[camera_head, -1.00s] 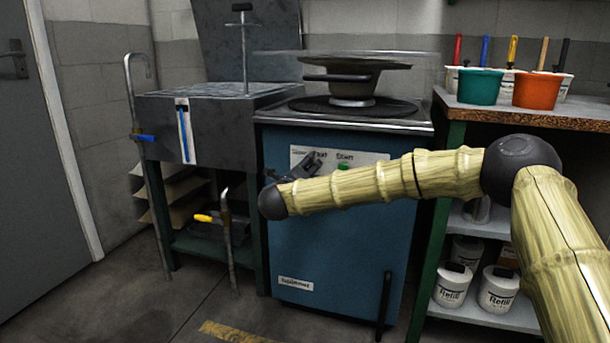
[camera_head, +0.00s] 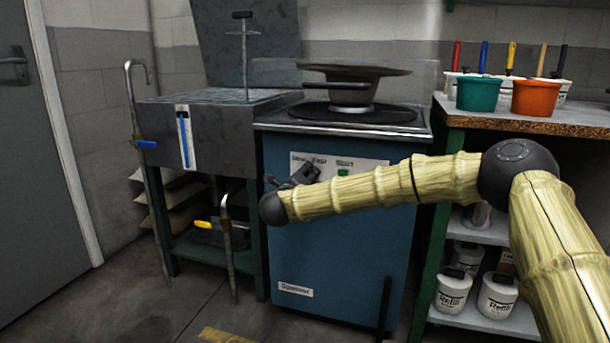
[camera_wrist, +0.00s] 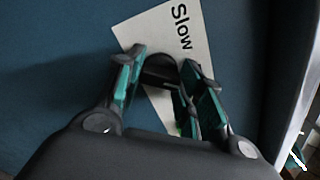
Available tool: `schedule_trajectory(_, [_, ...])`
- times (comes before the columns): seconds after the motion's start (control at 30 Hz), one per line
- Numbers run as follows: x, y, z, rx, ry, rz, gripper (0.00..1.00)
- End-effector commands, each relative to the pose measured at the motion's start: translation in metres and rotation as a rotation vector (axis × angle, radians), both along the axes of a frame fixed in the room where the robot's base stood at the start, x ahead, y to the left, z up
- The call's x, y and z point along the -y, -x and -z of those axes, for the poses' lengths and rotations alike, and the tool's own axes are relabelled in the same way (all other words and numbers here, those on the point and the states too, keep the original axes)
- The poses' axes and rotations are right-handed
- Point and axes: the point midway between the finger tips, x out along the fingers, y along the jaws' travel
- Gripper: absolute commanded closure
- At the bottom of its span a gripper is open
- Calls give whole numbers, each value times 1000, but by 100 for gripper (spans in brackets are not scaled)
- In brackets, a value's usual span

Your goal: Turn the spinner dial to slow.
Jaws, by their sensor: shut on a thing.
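My gripper (camera_head: 302,174) is at the left part of this panel and covers the dial in the head view. In the wrist view, the dark dial (camera_wrist: 160,72) sits between the fingers of my gripper (camera_wrist: 165,80), which is shut on it. The Slow label (camera_wrist: 182,28) lies just beyond the dial. The dial's pointer direction cannot be told.
A grey metal basin (camera_head: 215,130) on a green stand is to the left. On the right, a workbench (camera_head: 540,120) holds a teal pot (camera_head: 480,94) and an orange pot (camera_head: 535,98), with white refill tubs below. Open floor shows at the lower left.

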Motion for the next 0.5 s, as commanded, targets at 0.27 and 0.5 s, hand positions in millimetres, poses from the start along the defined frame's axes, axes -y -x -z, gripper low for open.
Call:
schedule_trajectory(0.27, [-1, 1, -7, -40, 122, -3, 86])
schedule_trajectory(0.5, [-1, 1, -7, -89, 269, -3, 86])
